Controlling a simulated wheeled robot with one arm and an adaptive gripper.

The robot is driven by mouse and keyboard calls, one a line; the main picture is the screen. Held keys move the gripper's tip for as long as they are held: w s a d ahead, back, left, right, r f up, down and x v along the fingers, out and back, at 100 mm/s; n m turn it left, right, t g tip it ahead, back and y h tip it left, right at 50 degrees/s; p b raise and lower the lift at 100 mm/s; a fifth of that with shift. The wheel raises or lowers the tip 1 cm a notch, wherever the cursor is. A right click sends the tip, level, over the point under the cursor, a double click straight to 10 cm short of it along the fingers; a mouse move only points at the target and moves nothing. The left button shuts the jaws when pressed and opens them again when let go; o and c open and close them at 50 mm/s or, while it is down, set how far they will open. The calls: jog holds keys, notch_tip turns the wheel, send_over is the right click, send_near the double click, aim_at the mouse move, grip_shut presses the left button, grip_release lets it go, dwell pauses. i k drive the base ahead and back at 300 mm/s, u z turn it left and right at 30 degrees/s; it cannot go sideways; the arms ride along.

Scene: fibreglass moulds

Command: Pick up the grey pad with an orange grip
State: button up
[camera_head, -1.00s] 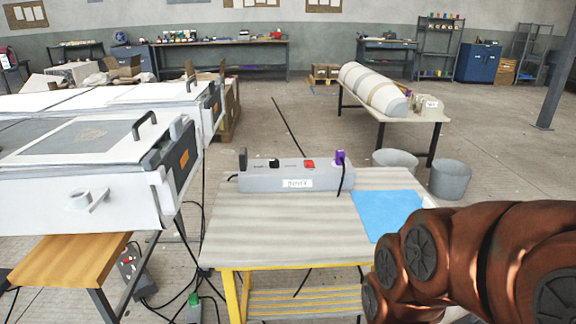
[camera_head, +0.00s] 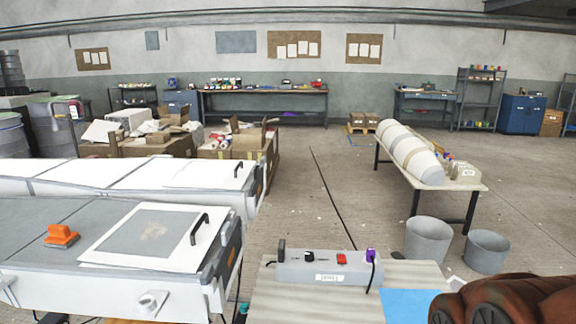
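A grey pad with an orange grip (camera_head: 62,237) lies on the grey top of the long white mould unit at the left. Its orange handle faces up, and its grey base shows only as a thin edge. To its right on the same top is a white framed panel (camera_head: 152,236) with a black handle. My gripper is not in view. Only a reddish-brown part of my arm shows at the lower right, well away from the pad.
A small table (camera_head: 316,305) with a grey power strip (camera_head: 322,267) and a blue sheet (camera_head: 408,305) stands at the front centre. Two grey bins (camera_head: 428,240) stand by the table with the white cylinder (camera_head: 408,152). Open floor lies behind, crossed by a black cable.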

aim_at(60, 236)
jog(key=u, duration=1.7)
